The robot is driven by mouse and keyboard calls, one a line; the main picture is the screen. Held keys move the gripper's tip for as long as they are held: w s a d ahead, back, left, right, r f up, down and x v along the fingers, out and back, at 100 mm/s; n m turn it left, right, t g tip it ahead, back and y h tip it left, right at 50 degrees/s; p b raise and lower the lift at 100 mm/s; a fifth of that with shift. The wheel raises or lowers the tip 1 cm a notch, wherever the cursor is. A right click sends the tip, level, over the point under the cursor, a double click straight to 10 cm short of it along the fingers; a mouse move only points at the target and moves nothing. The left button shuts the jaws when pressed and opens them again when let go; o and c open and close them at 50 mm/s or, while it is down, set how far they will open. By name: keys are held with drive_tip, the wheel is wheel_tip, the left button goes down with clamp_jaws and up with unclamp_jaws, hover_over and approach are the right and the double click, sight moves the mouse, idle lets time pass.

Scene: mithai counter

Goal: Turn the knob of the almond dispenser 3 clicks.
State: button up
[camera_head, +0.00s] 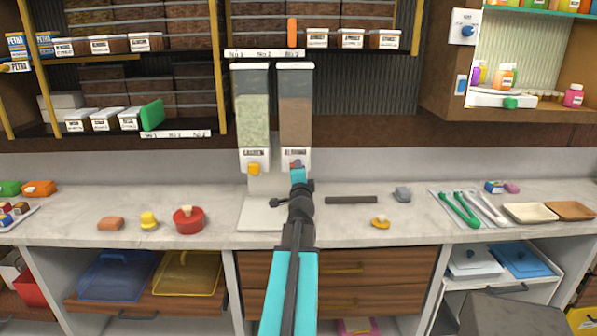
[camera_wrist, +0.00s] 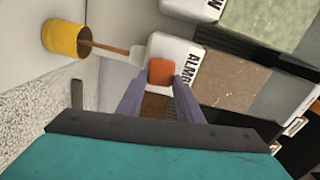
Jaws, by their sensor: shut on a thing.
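The almond dispenser (camera_head: 295,120), a clear column of brown contents over a white labelled base, stands at the back of the counter. Its label shows in part in the wrist view on the white base (camera_wrist: 187,55). My gripper (camera_head: 297,166) reaches up to the front of this base. In the wrist view its two greyish-purple fingers (camera_wrist: 160,85) are shut on the orange knob (camera_wrist: 161,72), one on each side. The knob's far parts and the fingers' exact contact are partly hidden.
The cashew dispenser (camera_head: 253,118) stands close on the left, with a yellow part (camera_head: 254,169) below its label. A red round container (camera_head: 188,219) and a dark bar (camera_head: 351,200) lie on the counter. A shelf edge (camera_head: 264,53) is above the dispensers.

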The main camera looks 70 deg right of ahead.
drive_tip(key=shift+s+d+r+m, duration=0.1)
drive_tip(key=shift+s+m, duration=0.05)
drive_tip(key=shift+m, duration=0.55)
drive_tip(key=o, duration=1.1)
drive_tip(key=shift+d, duration=0.1)
drive_tip(key=shift+a, duration=0.25)
drive_tip(key=v, duration=0.1)
drive_tip(key=b+v, duration=0.1)
drive_tip(key=v, duration=0.1)
drive_tip(key=b+v, duration=0.1)
drive_tip(key=v, duration=0.1)
drive_tip(key=shift+f, duration=0.25)
